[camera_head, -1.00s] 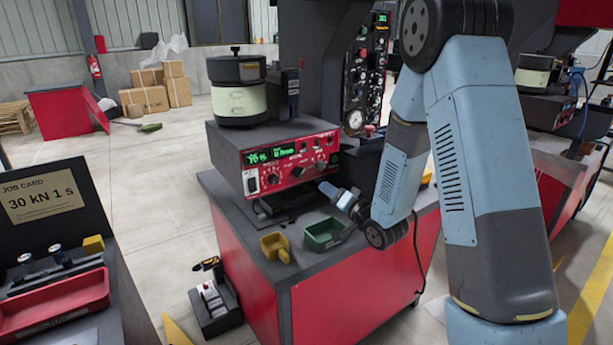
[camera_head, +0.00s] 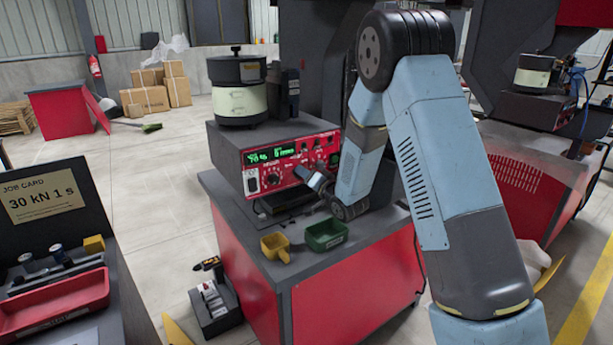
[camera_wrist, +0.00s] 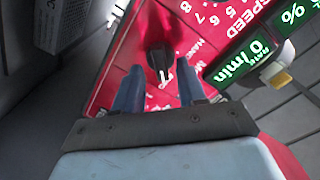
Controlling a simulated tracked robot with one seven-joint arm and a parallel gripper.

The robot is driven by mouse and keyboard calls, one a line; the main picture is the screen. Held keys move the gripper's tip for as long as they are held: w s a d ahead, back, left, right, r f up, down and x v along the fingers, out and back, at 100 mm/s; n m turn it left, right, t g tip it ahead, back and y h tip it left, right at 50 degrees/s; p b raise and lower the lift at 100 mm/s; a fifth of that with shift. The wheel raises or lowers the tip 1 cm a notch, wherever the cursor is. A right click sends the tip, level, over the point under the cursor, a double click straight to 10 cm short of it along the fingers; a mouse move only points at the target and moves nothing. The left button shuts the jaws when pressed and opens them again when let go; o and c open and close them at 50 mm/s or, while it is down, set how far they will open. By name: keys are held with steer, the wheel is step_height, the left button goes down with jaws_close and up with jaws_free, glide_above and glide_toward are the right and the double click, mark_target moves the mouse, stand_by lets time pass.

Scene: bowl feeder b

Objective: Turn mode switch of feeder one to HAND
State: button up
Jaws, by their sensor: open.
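The feeder's control box (camera_head: 228,150) has a red front panel with green displays and knobs. In the wrist view the panel (camera_wrist: 205,20) appears tilted, with a number scale, the word SPEED and green displays. A black knob (camera_wrist: 157,55) with a light pointer mark sits in front of my gripper (camera_wrist: 160,72). Its two blue fingers are apart, one on each side of the knob's near end. I cannot tell whether they touch it. Small lettering beside the knob is partly legible, and its setting is unclear. In the head view my gripper (camera_head: 303,173) is at the panel's lower right, hiding part of it.
A round bowl feeder (camera_head: 240,105) stands on the box. A yellow bin (camera_head: 275,247) and a green bin (camera_head: 325,236) sit on the bench front (camera_head: 300,268). A job card stand (camera_head: 42,195) is at left.

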steer(key=shift+w+a, duration=0.15)
jaws_close()
stand_by(0.4)
